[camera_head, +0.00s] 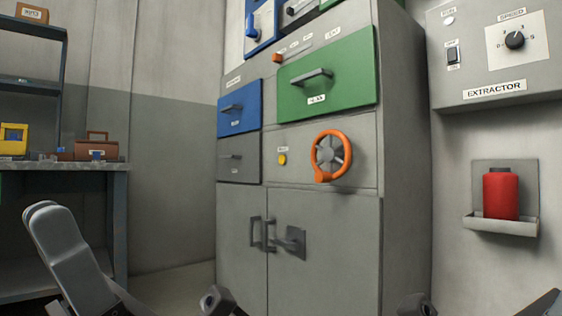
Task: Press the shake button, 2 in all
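A small round yellow button (282,159) sits on the grey cabinet front, left of an orange handwheel. A small white label is above it, too small to read, so I cannot confirm that this is the shake button. My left gripper (46,214) is at the lower left, its pale grey fingers pointing up and looking closed together with nothing between them. It is well to the left of the button and below it, apart from the cabinet. Only dark parts of my right side show at the bottom right edge, and I cannot make out its fingers.
The grey cabinet (320,240) carries the orange handwheel (318,165), a green drawer (345,75), a blue drawer (250,98) and lower doors. At right are an extractor panel (470,70) and a red canister (500,195) on a ledge. A workbench (118,172) stands at left.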

